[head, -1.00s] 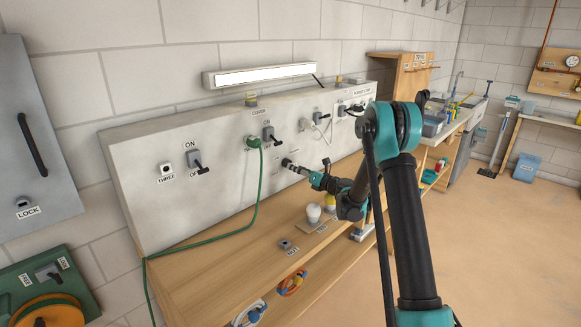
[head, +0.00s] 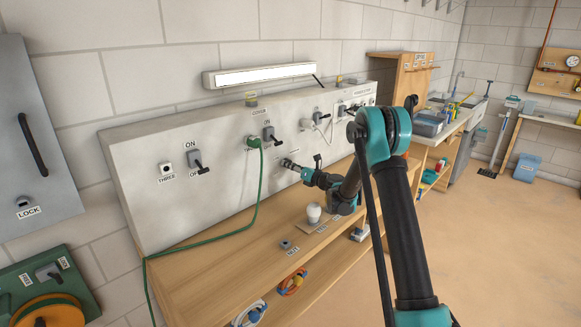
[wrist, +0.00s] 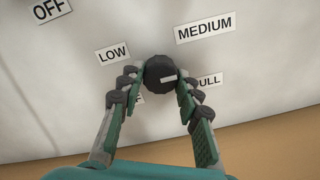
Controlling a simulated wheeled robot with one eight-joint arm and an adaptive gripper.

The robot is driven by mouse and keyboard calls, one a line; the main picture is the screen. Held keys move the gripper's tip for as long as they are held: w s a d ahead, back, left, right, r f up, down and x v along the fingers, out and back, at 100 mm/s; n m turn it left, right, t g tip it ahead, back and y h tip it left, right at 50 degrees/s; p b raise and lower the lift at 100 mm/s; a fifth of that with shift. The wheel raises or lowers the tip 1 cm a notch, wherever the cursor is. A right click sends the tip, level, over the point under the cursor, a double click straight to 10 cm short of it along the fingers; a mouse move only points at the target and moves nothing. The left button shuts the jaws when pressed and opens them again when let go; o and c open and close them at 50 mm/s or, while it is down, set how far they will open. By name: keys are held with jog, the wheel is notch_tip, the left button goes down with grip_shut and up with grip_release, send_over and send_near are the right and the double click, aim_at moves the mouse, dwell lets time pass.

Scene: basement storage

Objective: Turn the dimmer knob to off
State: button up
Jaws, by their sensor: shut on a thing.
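The dimmer knob is a dark round knob (wrist: 159,74) on the white panel, in the middle of the wrist view. A pale pointer mark on it points right, towards the partly covered FULL label (wrist: 209,80). My gripper (wrist: 156,80) is shut on the knob, one finger on each side. In the head view my gripper (head: 290,165) is at the panel face, and the knob is hard to make out there.
A green cable (head: 258,195) hangs from a plug left of my gripper. A lever switch (head: 269,134) is above left of it. A white bulb (head: 313,213) stands on the wooden bench (head: 220,264) below my arm. The bench front is mostly clear.

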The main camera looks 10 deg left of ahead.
jog(key=shift+c, duration=1.1)
jog(key=shift+n, duration=0.3)
jog(key=shift+m+g, duration=0.3)
jog(key=shift+m, duration=14.7)
